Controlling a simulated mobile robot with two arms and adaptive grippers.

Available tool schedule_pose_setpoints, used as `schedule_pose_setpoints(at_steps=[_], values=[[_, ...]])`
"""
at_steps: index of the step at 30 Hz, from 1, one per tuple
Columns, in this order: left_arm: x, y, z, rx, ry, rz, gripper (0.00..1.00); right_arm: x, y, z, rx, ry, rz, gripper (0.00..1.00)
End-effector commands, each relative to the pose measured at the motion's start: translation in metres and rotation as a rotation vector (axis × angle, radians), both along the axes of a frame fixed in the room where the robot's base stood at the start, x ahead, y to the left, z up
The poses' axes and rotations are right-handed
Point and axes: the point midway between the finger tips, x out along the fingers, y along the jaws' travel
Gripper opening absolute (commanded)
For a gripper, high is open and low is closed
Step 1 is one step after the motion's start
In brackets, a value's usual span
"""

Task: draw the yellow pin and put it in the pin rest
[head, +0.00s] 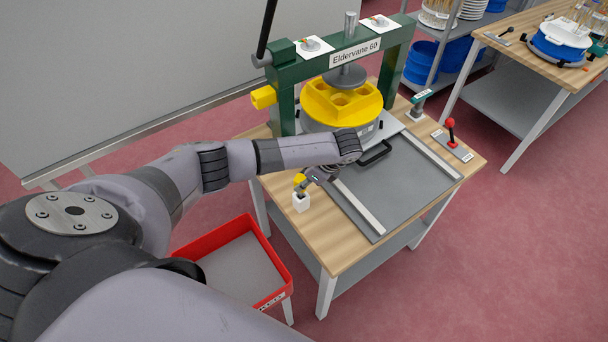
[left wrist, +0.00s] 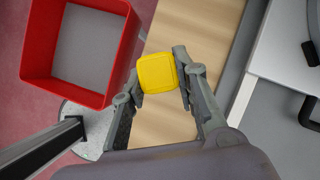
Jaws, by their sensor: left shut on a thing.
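The yellow pin (head: 299,179) is at my left gripper (head: 306,183), near the left edge of the wooden table. In the left wrist view the pin's square yellow head (left wrist: 157,72) sits between the two fingers of my left gripper (left wrist: 160,75), which are shut on it. The small white pin rest (head: 301,202) stands on the table directly below the pin in the head view. I cannot tell whether the pin's lower end is inside the rest. The rest is hidden under the pin head in the left wrist view. My right gripper is not in view.
The green press (head: 289,108) with a yellow round block (head: 318,104) stands at the table's back. A grey plate with rails (head: 400,185) lies right of the gripper. A red bin (head: 216,236) is left of the table, also in the left wrist view (left wrist: 118,85).

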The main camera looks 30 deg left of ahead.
Motion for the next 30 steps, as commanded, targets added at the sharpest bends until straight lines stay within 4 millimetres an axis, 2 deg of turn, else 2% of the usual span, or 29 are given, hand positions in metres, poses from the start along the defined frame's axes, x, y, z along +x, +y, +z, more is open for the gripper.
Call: schedule_pose_setpoints(at_steps=[30], values=[[0.0,0.0,-0.032,0.0,0.0,-0.001,0.0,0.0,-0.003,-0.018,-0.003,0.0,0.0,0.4]])
